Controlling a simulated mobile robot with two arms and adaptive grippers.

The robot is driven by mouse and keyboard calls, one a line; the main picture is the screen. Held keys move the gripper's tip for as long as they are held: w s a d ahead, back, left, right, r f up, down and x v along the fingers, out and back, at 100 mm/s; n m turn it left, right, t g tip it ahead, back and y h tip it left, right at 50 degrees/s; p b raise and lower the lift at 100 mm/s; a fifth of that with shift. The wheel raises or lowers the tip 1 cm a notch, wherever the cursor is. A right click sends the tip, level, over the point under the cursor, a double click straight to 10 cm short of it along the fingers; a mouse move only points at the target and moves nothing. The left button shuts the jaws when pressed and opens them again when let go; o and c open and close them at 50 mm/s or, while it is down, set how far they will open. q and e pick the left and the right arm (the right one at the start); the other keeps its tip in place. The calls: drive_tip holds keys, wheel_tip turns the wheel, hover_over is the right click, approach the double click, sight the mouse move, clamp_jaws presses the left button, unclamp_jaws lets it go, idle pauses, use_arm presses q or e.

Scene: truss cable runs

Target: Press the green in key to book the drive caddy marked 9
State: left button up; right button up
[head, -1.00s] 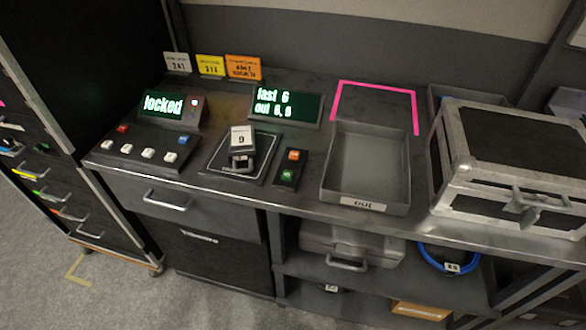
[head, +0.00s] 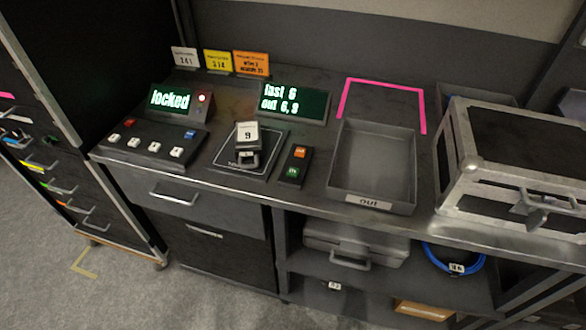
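The drive caddy marked 9 (head: 247,146) stands upright on a dark square pad (head: 229,159) with a pale outline on the bench. Just right of the pad is a small black key box with an orange key (head: 299,152) at the top and the green in key (head: 292,172) below it. A display (head: 281,101) behind them reads "last 6" and "out 6, 9" in pale green. Neither of my grippers is in view.
A display left reads "locked" (head: 170,98) above a button panel (head: 151,145). A grey tray labelled "out" (head: 373,166) is empty, with a pink outline (head: 384,82) behind it. A metal-edged case (head: 515,165) stands at the right. Card signs (head: 218,62) stand at the back.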

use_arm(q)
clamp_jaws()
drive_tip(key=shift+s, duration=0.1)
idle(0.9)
